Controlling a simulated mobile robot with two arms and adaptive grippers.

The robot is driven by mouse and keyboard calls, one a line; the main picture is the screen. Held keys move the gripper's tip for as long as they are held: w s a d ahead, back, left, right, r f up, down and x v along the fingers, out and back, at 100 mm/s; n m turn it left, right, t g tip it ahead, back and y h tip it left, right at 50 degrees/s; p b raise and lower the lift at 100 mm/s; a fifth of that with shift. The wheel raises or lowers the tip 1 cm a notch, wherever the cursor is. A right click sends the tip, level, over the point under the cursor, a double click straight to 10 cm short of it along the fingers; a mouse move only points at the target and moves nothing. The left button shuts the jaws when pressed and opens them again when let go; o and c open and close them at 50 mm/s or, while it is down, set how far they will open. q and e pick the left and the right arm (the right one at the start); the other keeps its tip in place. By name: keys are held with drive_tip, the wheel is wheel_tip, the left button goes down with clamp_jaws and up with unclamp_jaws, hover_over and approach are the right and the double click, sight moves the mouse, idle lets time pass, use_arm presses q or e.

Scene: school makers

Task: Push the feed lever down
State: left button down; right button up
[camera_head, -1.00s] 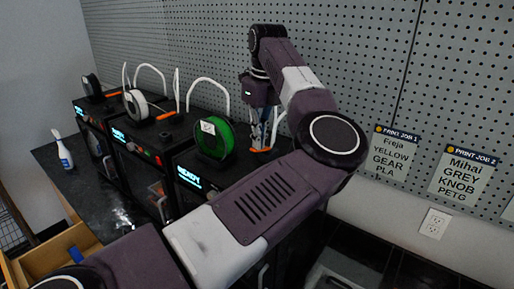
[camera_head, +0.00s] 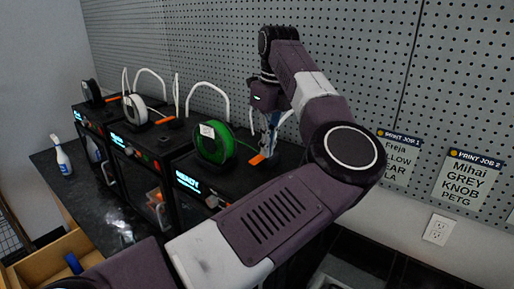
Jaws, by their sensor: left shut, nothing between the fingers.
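My left gripper (camera_head: 270,137) is shut and empty. It points down over the top of the nearest printer (camera_head: 236,182), with its fingertips close to an orange feed lever (camera_head: 257,159). I cannot tell whether the fingers touch the lever. A green filament spool (camera_head: 214,145) stands on the same printer, left of the gripper. Other orange levers show on the middle printer (camera_head: 165,120) and the far printer (camera_head: 113,98). My right gripper is not in view.
A middle printer (camera_head: 148,150) carries a white spool (camera_head: 135,110). A spray bottle (camera_head: 62,156) stands on the dark counter at left. A wooden drawer (camera_head: 48,258) is at lower left. A pegboard wall (camera_head: 350,60) with print job signs (camera_head: 468,176) rises behind.

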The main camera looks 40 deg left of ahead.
use_arm(q)
wheel_tip(320, 180, up, 12)
drive_tip(key=d, duration=0.1)
drive_tip(key=shift+d+f, duration=0.2)
drive_tip(key=shift+d, duration=0.1)
idle(0.5)
